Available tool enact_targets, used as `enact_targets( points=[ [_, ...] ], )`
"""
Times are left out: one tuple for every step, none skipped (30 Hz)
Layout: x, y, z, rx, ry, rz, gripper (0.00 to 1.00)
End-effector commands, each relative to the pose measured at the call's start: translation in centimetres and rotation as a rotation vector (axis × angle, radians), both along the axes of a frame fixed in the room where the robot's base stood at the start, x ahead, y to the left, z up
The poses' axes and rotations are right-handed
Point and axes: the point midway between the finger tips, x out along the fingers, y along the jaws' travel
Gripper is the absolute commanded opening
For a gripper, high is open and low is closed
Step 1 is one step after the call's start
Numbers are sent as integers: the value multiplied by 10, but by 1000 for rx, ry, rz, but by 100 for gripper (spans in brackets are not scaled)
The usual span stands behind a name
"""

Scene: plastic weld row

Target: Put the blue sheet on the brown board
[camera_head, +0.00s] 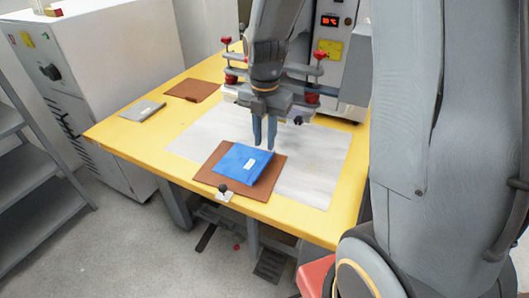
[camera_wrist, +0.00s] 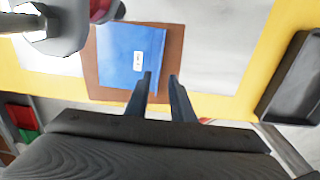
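The blue sheet (camera_head: 238,165) lies flat on a brown board (camera_head: 268,183) near the front edge of the yellow table, slightly turned on it. A small white label shows on the sheet. In the wrist view the blue sheet (camera_wrist: 125,50) covers much of the brown board (camera_wrist: 173,62), with brown showing around it. My gripper (camera_head: 264,148) is over the sheet's far right part, fingers pointing down. Whether the tips touch the sheet I cannot tell.
Another brown board (camera_head: 192,90) and a grey packet (camera_head: 143,110) lie at the table's left. A pale mat (camera_head: 310,175) lies under the work area. A welding machine (camera_head: 333,50) with red knobs stands behind. A black tray (camera_wrist: 290,80) shows at right in the wrist view.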

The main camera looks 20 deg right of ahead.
Motion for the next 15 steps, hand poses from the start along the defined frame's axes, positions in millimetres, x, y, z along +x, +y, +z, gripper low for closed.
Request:
enact_targets(
  points=[
    [1, 0, 9, 0, -4, 0, 22],
    [1, 0, 14, 0, -3, 0, 22],
    [1, 0, 19, 0, -3, 0, 22],
    [0, 0, 22, 0, -3, 0, 22],
    [0, 0, 25, 0, -1, 0, 22],
    [0, 0, 29, 0, -1, 0, 22],
    [0, 0, 31, 0, -1, 0, 22],
    [0, 0, 32, 0, -1, -2, 22],
    [-1, 0, 34, 0, 0, -11, 22],
    [-2, 0, 35, 0, 0, -24, 22],
    [-4, 0, 35, 0, 1, -45, 22],
    [-6, 0, 35, 0, 2, -86, 22],
    [-9, 0, 35, 0, 0, -128, 22],
    [-12, 0, 35, 0, 0, -177, 22],
    [-17, 0, 35, 1, 0, -258, 22]
  ],
)
